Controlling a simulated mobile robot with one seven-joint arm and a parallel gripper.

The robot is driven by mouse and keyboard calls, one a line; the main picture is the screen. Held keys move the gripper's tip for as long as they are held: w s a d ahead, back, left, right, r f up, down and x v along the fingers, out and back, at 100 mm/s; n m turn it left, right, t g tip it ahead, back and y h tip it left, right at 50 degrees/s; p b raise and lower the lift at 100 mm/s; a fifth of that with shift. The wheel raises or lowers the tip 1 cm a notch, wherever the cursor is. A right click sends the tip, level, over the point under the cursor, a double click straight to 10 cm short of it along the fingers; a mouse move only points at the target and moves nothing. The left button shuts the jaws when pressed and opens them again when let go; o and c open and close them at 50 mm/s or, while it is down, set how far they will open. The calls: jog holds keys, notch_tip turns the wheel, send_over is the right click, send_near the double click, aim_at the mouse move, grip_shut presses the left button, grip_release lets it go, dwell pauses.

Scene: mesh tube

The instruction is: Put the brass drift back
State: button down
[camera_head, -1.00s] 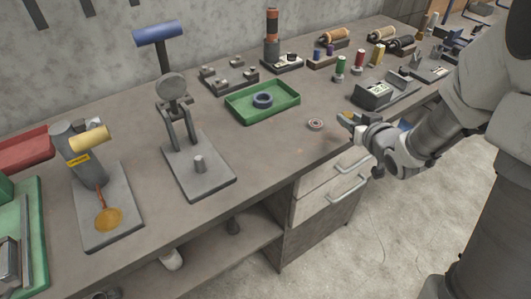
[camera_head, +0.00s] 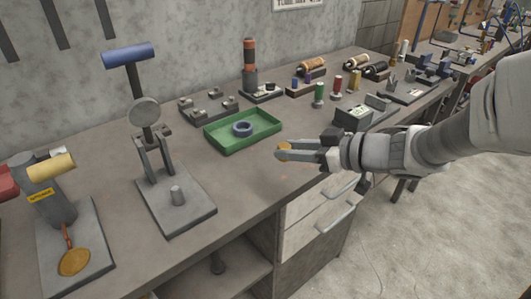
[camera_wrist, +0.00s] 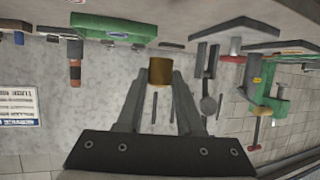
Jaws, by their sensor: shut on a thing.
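The brass drift (camera_head: 284,151) is a short golden-brown cylinder. It sits between the fingertips of my gripper (camera_head: 287,149), which is shut on it. The gripper reaches in from the right over the front part of the bench, right of the green tray (camera_head: 273,125). In the wrist view the drift (camera_wrist: 160,71) shows between the tips of both fingers (camera_wrist: 160,82), with the bench scene upside down behind it. The lower end of the drift and the bench spot right behind the fingers are hidden. I cannot tell its exact height above the bench.
A blue-grey ring (camera_head: 242,128) lies in the green tray. A press with a blue handle (camera_head: 128,55) stands left of it, and another with a yellow handle (camera_head: 51,168) farther left. A grey block (camera_head: 353,117) and several spools stand behind the gripper.

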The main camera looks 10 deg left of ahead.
jog(key=b, duration=0.4)
send_over(254, 182)
notch_tip(254, 182, down, 5)
jog(key=shift+f, duration=0.2)
jog(key=shift+f+b, duration=1.05)
jog(key=shift+f, duration=0.9)
jog(key=shift+f, duration=0.15)
jog(key=c, duration=0.5)
grip_release()
jog(key=shift+c, duration=0.2)
